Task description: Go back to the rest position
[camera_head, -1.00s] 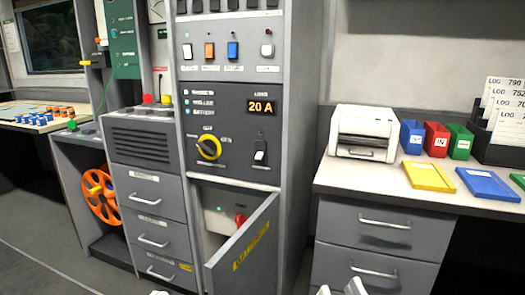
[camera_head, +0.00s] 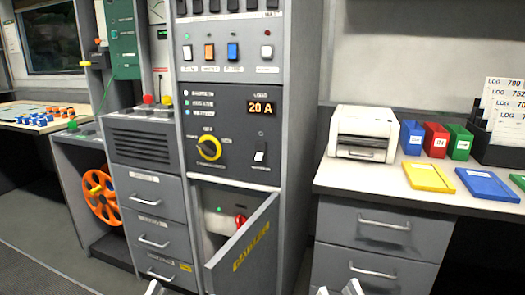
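The tips of my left gripper (camera_head: 168,290) show at the bottom edge, in front of the lowest drawer of the grey cabinet. Its two fingertips look apart, with nothing seen between them. The tips of my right gripper (camera_head: 338,290) show at the bottom edge, in front of the desk drawers. Its two fingers are apart and it looks empty. The rest of both grippers is cut off by the frame.
A low panel door (camera_head: 246,250) stands open, with a red knob (camera_head: 240,220) inside. Open floor (camera_head: 50,240) lies at lower left.

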